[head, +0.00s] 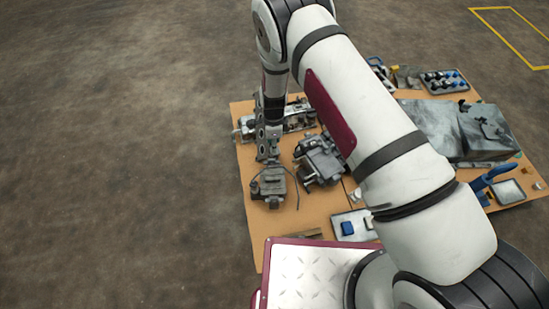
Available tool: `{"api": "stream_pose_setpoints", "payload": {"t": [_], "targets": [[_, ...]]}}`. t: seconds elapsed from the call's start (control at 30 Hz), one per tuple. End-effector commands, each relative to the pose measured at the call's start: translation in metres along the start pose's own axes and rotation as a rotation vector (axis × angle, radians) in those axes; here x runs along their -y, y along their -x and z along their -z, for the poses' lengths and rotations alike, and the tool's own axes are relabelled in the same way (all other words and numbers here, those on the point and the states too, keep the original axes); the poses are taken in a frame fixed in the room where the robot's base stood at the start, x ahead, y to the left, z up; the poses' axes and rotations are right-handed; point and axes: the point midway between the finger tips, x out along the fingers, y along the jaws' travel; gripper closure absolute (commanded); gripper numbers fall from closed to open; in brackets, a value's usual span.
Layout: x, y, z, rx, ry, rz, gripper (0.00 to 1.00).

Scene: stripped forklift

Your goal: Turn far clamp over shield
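A broad grey metal piece (435,122), which looks like the shield, lies on the right part of the board. Two small dark fittings, one at its far edge (464,106) and one nearer (492,130), look like clamps; their exact pose is too small to tell. My arm covers the left side of the grey piece. My gripper (267,157) points down at the left of the board, far from the grey piece, just behind a grey mechanical part (268,187). Its fingers are too small to read, and I cannot tell whether they touch that part.
Another grey machine part (320,160) stands right of my gripper, and a long metal assembly (300,115) lies behind. A tray with several dark pieces (444,80) is at the back right. A blue-handled tool (490,178) and small trays lie at the right front. Open floor extends left.

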Motion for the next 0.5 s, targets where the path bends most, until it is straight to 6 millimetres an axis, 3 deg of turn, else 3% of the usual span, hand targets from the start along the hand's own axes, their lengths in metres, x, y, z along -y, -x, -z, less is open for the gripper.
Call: {"api": "stream_pose_setpoints", "payload": {"t": [0.03, 0.2, 0.5], "targets": [[-0.001, -0.014, 0.001, -0.001, 0.000, -0.002, 0.71], [0.000, -0.048, 0.001, 0.000, 0.000, -0.001, 0.71], [0.000, -0.095, 0.000, 0.000, 0.001, -0.001, 0.71]]}}
